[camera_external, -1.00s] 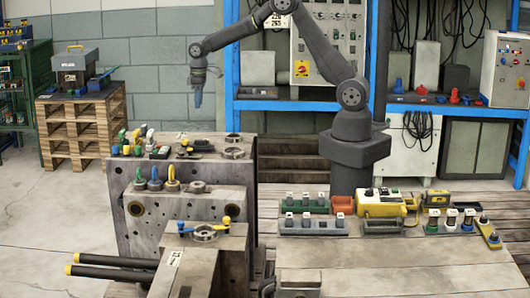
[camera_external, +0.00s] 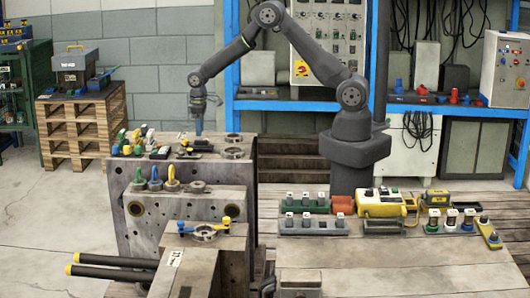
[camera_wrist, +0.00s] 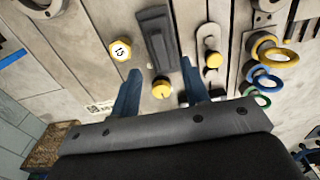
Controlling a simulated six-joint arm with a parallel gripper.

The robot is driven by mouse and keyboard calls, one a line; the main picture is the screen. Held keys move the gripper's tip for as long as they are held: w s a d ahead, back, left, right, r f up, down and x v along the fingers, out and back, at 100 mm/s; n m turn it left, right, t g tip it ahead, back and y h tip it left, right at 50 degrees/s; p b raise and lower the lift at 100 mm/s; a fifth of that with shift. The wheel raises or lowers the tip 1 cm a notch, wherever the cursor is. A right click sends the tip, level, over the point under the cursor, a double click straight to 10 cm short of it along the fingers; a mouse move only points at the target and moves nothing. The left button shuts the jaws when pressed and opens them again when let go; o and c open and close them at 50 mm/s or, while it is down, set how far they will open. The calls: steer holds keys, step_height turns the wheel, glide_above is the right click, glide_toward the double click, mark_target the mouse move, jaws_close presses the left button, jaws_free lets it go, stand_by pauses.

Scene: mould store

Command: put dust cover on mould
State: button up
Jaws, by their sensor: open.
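The grey metal mould block (camera_external: 185,215) stands left of my base with loose parts on its top. My gripper (camera_external: 198,128) is open and empty, pointing down above the back of that top. In the wrist view its blue fingers (camera_wrist: 158,78) are apart, with a yellow-topped knob (camera_wrist: 162,88) showing between them. Beyond the fingertips are a dark grey rectangular piece (camera_wrist: 157,38), a yellow cap (camera_wrist: 120,50) marked with a number, and a slotted grey strap (camera_wrist: 208,42) with a yellow knob. I cannot tell which part is the dust cover.
Yellow (camera_wrist: 272,48), blue (camera_wrist: 265,77) and green eye bolts stand to the right in the wrist view. A ring with blue and yellow ends (camera_external: 204,231) lies on the front block.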

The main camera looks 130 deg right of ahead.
steer(key=f, duration=0.4)
steer(key=shift+a+f, duration=0.2)
steer(key=shift+f, duration=0.15)
jaws_close()
steer(key=shift+r, duration=0.6)
steer(key=r, duration=0.2)
steer(key=s+r, duration=0.1)
steer(key=shift+s+r, duration=0.2)
steer(key=shift+r, duration=0.15)
steer(key=s+r, duration=0.6)
steer(key=s, duration=0.4)
steer(key=shift+s+d, duration=0.15)
steer(key=shift+d, duration=0.1)
